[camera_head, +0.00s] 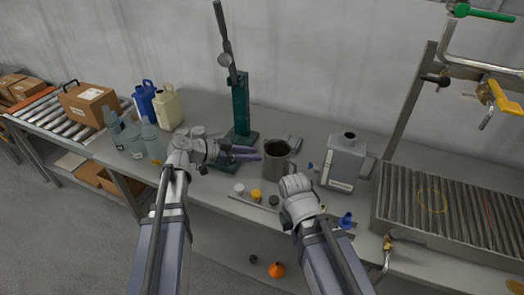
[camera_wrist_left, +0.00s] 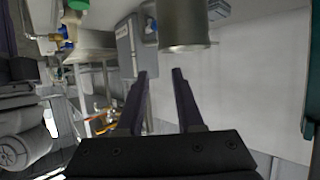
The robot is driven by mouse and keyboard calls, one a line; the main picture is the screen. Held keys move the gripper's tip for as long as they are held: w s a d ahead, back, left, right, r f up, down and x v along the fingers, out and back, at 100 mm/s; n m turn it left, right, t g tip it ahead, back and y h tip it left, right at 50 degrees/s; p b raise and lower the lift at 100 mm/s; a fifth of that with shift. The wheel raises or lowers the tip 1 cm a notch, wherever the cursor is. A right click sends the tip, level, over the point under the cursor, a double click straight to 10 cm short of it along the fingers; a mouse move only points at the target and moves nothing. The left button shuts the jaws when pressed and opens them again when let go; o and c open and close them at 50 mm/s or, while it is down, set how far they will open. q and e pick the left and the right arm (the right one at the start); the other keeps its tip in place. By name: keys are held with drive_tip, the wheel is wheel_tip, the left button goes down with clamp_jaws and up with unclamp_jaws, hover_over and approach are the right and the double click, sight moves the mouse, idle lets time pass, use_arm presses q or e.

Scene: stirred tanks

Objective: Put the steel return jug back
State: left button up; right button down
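The steel jug (camera_head: 277,162), a dark grey open-topped cylinder with a handle on its right, stands upright on the bench. My left gripper (camera_head: 258,153) is open and empty just left of it, its dark fingers pointing right toward the jug. In the left wrist view the jug (camera_wrist_left: 185,27) is beyond the two parted fingertips (camera_wrist_left: 160,73), not between them. My right gripper (camera_head: 297,186) is in front of the jug and to its right; its fingers are hidden behind the wrist, so I cannot tell its state.
A grey labelled canister (camera_head: 345,162) stands right of the jug, beside a ribbed steel drainer (camera_head: 445,215). A green stand (camera_head: 240,105) rises behind my left gripper. Small capped pots (camera_head: 256,195) line the front edge. Clear bottles (camera_head: 132,140) stand left.

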use_arm(q)
drive_tip(key=s+d+f+n+g+y, duration=0.3)
drive_tip(key=s+d+f+g+y, duration=0.25)
drive_tip(key=s+f, duration=0.35)
drive_tip(key=s+a+f+n+y, duration=0.2)
drive_tip(key=s+f+n+y, duration=0.2)
drive_tip(key=s+y, duration=0.4)
drive_tip(key=s+n+g, duration=0.1)
drive_tip(key=s, duration=0.2)
drive_tip(key=shift+s+a+n, duration=0.15)
drive_tip(key=shift+n, duration=0.25)
